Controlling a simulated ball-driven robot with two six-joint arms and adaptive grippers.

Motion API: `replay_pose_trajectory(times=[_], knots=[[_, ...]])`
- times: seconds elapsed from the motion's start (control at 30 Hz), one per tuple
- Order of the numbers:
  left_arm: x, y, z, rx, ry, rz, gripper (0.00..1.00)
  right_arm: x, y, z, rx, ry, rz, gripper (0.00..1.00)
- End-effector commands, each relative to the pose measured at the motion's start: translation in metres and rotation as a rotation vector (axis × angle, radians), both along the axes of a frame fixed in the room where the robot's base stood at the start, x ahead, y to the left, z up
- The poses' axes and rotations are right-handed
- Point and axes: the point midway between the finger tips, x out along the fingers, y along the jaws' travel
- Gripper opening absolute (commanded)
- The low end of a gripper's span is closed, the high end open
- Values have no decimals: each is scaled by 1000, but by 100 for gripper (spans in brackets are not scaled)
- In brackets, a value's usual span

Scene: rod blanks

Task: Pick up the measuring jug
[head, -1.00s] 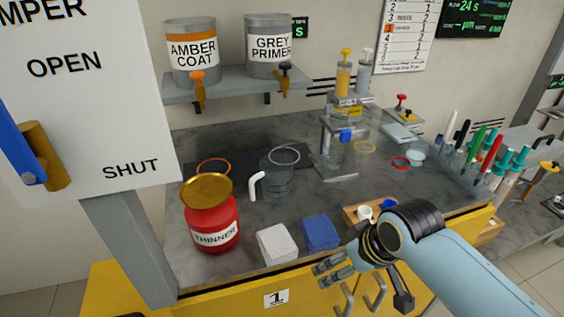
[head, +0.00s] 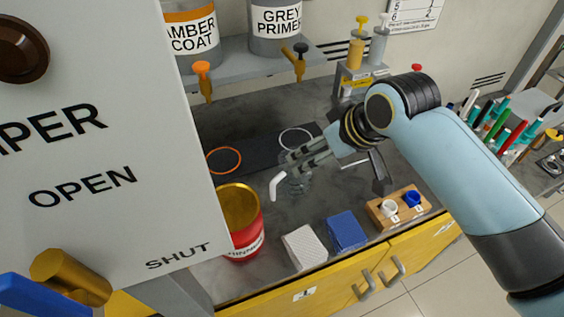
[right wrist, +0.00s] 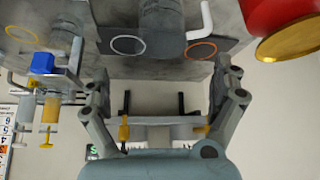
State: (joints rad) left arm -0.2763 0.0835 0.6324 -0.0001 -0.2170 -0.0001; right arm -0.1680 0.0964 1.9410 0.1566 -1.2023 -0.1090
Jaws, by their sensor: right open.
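The measuring jug (head: 297,187) is a clear vessel with a white handle (head: 277,186) on its left side. It stands upright on the grey worktop, in front of a dark mat. My right gripper (head: 290,163) is over the jug in the head view and hides much of its upper part. In the right wrist view the jug (right wrist: 162,20) shows at the top edge, with its handle (right wrist: 206,20) to the right. The right gripper's fingers (right wrist: 161,72) are spread, with nothing between them. I cannot tell whether they touch the jug. My left gripper is not in view.
A red thinner can (head: 247,228) stands left of the jug. A white block (head: 304,247), a blue block (head: 346,231) and a wooden cup holder (head: 399,207) line the front edge. Orange (head: 224,161) and pale (head: 296,139) rings lie on the mat (head: 258,148).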

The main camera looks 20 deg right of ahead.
Motion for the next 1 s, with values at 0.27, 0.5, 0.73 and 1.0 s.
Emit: replay_pose_trajectory(times=[0.27, 0.5, 0.73, 1.0], knots=[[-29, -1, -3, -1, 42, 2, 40, 22, 4, -35, 2, 2, -1, 95], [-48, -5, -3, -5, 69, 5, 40, 34, 6, -51, 2, 1, -1, 95], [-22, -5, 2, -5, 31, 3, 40, 54, 11, -78, 0, 2, 0, 95], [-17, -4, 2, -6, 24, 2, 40, 60, 12, -88, 0, 0, 0, 95]])
